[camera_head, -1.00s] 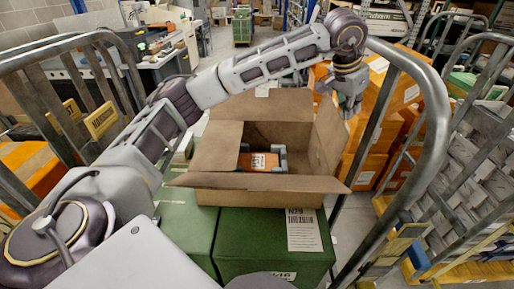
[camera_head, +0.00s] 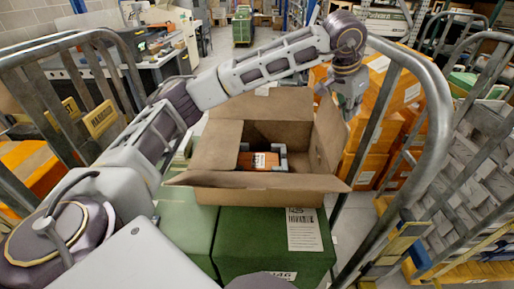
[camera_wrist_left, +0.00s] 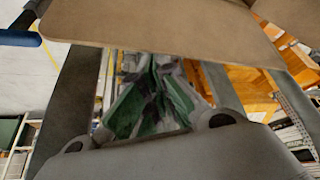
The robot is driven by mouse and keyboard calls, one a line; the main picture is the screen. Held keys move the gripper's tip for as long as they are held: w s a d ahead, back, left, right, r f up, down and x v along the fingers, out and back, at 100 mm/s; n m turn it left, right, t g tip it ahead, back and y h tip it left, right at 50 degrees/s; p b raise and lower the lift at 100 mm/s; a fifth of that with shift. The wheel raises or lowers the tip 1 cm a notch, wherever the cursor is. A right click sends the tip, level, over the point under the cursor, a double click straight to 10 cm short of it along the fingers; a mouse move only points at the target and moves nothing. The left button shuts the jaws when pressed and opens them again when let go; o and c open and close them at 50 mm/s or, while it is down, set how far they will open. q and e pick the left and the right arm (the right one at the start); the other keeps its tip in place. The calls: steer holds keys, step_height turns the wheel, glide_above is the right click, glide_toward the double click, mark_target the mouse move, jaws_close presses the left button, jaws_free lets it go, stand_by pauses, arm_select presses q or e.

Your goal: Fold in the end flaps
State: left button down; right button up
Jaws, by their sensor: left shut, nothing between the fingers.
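An open brown carton (camera_head: 290,134) stands on green boxes. Its left end flap (camera_head: 216,146) lies inward over the left part of the opening. Its right end flap (camera_head: 330,134) stands up. The back flap (camera_head: 272,106) is up and the front flap (camera_head: 255,181) sticks outward. An orange item with grey ends (camera_head: 262,161) lies inside. My left gripper (camera_head: 347,108) is shut and empty, outside the carton by the right flap; whether it touches is unclear. In the left wrist view the gripper (camera_wrist_left: 152,100) shows below a brown cardboard panel (camera_wrist_left: 165,22). My right gripper is out of view.
The green boxes (camera_head: 268,238) sit in a cart with a curved metal rail (camera_head: 438,110) at right and another (camera_head: 85,40) at left. Orange boxes (camera_head: 393,92) are stacked behind the right rail. A grey cart of parcels (camera_head: 480,165) stands further right.

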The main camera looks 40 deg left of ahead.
mark_target(340, 115)
arm_select(q)
steer(key=shift+f+b, duration=0.75)
steer(key=shift+f, duration=0.5)
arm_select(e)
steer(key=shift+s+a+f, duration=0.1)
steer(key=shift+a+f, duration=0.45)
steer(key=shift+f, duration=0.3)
arm_select(q)
steer(key=shift+s+a+b, duration=0.4)
steer(key=shift+s+a, duration=0.25)
steer(key=shift+a, duration=0.35)
steer(key=s+a+b, duration=0.3)
steer(key=s+a, duration=0.3)
steer(key=a, duration=0.3)
steer(key=shift+b, duration=0.35)
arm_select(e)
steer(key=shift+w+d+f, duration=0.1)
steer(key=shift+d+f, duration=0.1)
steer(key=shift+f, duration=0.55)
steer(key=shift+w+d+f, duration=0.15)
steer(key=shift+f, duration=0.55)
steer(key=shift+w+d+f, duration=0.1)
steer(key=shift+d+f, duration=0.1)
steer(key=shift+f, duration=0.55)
